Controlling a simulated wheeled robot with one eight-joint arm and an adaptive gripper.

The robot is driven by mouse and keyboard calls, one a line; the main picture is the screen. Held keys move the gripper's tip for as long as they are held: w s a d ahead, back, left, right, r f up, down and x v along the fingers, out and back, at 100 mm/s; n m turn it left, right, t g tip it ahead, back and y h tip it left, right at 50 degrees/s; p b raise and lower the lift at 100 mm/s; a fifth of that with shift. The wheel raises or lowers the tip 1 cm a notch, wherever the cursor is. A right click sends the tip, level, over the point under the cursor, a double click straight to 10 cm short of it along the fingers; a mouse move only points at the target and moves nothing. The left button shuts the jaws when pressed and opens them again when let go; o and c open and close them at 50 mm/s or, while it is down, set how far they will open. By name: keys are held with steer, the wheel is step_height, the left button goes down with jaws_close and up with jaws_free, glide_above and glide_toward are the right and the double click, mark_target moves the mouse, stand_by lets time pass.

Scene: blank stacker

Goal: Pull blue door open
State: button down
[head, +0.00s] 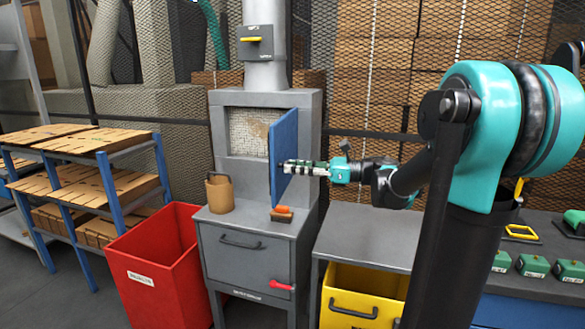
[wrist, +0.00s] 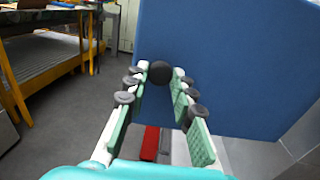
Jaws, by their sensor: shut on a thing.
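The blue door (head: 283,150) stands swung out from the grey cabinet (head: 312,120) in the head view, and a light, meshed interior shows to its left. It fills much of the wrist view (wrist: 240,60) as a flat blue panel. My gripper (head: 290,167) is at the door's face, at mid height. In the wrist view my gripper (wrist: 165,78) has its fingers on either side of a dark round knob (wrist: 159,73) on the door. It is shut on the knob. The far side of the knob is hidden.
A brown pot (head: 219,193) and an orange-handled brush (head: 282,213) sit on the ledge below the door. A red bin (head: 160,270) stands left, a yellow bin (head: 360,297) right under a grey bench (head: 370,235). A blue-framed rack (head: 80,180) holds brown boards at far left.

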steer(key=shift+r, duration=0.1)
steer(key=c, duration=1.3)
jaws_free()
steer(key=shift+o, duration=0.2)
steer(key=s+d, duration=0.2)
steer(key=d, duration=0.9)
steer(key=shift+d, duration=0.4)
